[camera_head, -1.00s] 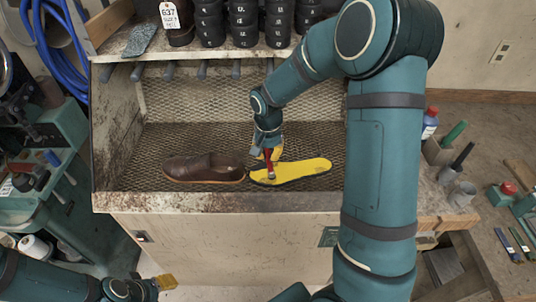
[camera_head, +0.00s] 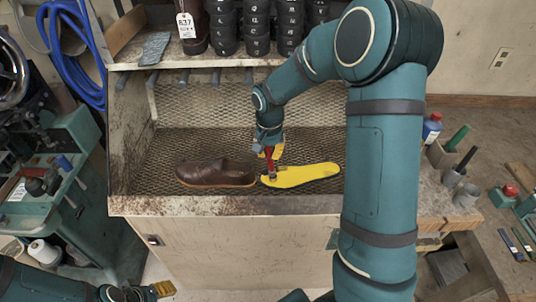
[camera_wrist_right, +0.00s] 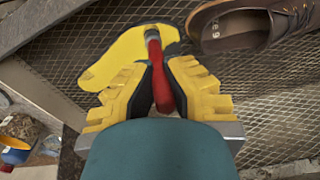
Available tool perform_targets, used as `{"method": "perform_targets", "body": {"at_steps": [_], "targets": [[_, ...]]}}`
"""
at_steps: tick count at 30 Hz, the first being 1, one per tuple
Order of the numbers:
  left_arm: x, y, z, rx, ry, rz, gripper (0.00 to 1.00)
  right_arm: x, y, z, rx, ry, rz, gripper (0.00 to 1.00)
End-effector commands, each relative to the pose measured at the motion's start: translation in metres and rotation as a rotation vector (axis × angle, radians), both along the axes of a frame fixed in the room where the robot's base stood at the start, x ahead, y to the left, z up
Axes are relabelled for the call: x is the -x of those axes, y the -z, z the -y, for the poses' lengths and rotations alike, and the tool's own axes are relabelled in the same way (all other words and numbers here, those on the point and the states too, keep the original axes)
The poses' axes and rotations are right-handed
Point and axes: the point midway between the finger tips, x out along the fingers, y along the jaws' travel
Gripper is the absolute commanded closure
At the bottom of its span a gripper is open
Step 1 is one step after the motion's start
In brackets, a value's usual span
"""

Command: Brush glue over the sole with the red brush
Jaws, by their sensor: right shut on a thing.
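The yellow sole (camera_head: 312,174) lies flat on the mesh bench. The red brush (camera_head: 271,160) stands nearly upright, its tip at the sole's left end, close to the brown shoe. I cannot tell whether the bristles touch. My right gripper (camera_head: 270,150) is shut on the brush handle above the sole. In the right wrist view, yellow finger pads of the right gripper (camera_wrist_right: 159,75) flank the red handle of the brush (camera_wrist_right: 161,92), and the sole (camera_wrist_right: 112,60) is beyond. My left gripper (camera_head: 162,289) is low at the left, away from the bench; its jaw opening is unclear.
The brown shoe (camera_head: 212,173) sits just left of the sole, and also shows in the wrist view (camera_wrist_right: 245,22). A shelf with several black lasts (camera_head: 256,30) is above. Cups with brushes (camera_head: 453,176) and a blue bottle (camera_head: 431,128) stand at the right.

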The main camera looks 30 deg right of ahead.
Motion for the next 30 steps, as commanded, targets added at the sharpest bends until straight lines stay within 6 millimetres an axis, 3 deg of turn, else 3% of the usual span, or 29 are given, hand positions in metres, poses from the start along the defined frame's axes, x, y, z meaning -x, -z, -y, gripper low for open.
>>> {"method": "perform_targets", "body": {"at_steps": [19, 30], "targets": [[0.0, -0.034, -0.001, 0.004, 0.001, 0.0, 0.51, -0.003, -0.044, 0.008, 0.001, -0.004, 0.001, 1.0], [0.0, -0.037, -0.001, 0.004, 0.002, 0.0, 0.51, -0.003, -0.049, 0.01, 0.001, -0.004, 0.001, 1.0]]}}
